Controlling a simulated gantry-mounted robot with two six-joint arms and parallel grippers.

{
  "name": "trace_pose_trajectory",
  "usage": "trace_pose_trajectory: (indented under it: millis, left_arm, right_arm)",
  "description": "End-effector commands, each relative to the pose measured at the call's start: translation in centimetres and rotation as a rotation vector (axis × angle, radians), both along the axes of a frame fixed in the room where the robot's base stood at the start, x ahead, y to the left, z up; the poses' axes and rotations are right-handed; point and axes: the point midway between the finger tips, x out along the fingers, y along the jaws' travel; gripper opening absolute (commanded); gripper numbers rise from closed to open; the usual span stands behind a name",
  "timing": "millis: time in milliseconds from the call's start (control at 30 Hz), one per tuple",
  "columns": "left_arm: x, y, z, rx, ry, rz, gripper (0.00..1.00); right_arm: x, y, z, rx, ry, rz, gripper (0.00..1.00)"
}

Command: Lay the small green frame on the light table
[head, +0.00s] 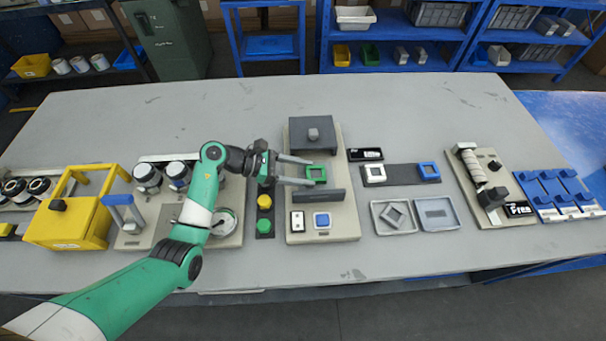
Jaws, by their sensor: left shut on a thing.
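The small green frame (316,174) is a square ring with an open middle. It is at the beige-based station in the middle of the bench, in front of a dark grey block. My left gripper (311,172) reaches in from the left, its two long grey fingers shut on the green frame. I cannot tell whether the frame touches the surface below it. I cannot tell which surface is the light table. My right gripper is not in view.
A dark bar (319,195) lies just in front of the frame. A dark strip (400,174) to the right carries a white frame (375,174) and a blue frame (428,171). Two grey trays (437,225) lie before it. A yellow holder (72,222) stands left. The bench's back is clear.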

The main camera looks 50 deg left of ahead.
Motion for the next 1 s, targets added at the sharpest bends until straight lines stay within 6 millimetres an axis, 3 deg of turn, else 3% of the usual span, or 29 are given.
trace_pose_trajectory:
  millis: [267,300,467,800,1000]
  left_arm:
    - [0.0,0.0,-0.3,0.001,-0.001,0.0,0.11]
    - [0.0,0.0,-0.2,0.001,-0.001,0.0,0.67]
    - [0.0,0.0,-0.2,0.001,-0.001,0.0,0.94]
    - [0.0,0.0,0.5,0.001,-0.001,-0.001,0.94]
    - [-2.4,2.2,2.0,0.002,-0.002,0.005,0.94]
  right_arm:
    - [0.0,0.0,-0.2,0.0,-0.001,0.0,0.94]
    - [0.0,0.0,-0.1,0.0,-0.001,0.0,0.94]
    - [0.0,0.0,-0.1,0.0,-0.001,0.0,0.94]
    - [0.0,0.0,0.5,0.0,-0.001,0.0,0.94]
    - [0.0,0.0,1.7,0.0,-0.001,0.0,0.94]
